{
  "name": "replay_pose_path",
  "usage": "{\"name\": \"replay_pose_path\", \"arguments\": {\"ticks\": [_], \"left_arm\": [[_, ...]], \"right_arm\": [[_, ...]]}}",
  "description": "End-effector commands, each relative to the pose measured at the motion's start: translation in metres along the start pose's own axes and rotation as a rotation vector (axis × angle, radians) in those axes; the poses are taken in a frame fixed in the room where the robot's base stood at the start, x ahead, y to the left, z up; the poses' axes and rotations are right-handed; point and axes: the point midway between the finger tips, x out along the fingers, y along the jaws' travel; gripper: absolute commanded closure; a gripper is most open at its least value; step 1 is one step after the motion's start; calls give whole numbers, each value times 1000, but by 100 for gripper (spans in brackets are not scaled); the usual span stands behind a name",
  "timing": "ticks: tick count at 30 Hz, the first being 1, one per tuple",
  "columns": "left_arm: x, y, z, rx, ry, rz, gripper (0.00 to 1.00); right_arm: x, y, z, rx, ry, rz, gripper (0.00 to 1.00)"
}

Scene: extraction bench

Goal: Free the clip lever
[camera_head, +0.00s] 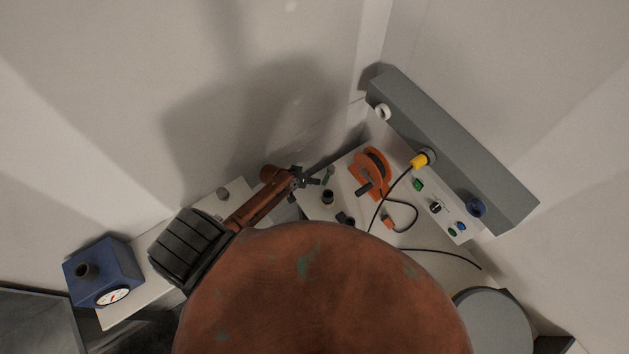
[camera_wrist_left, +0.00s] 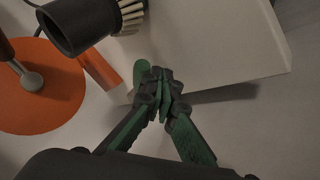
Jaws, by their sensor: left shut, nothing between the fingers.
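I cannot tell for certain which part is the clip lever. A small green upright piece (camera_head: 328,174) stands near the bench's back edge, just right of my left gripper (camera_head: 308,181). In the left wrist view a rounded green tip (camera_wrist_left: 140,72) shows right beside my left fingertips (camera_wrist_left: 160,88); whether they touch is unclear. The left fingers are closed together and empty. An orange reel-like device (camera_head: 368,170) with a dark handle stands to the right. An orange disc (camera_wrist_left: 38,100) with a metal knob fills the left of the wrist view. My right gripper is not in view.
A black tube with pale bristles (camera_wrist_left: 82,22) is close above the fingers. A yellow plug (camera_head: 418,161) with a black cable, a button panel (camera_head: 450,219) and a long grey housing (camera_head: 460,150) line the right. A blue gauge box (camera_head: 103,271) stands left. A brown dome hides the front.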

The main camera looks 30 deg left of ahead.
Motion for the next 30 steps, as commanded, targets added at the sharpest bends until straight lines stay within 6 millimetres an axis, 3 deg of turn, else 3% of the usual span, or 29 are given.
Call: {"name": "replay_pose_path", "arguments": {"ticks": [30], "left_arm": [[6,25,9,-91,50,-54,100]], "right_arm": [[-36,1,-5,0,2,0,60]]}}
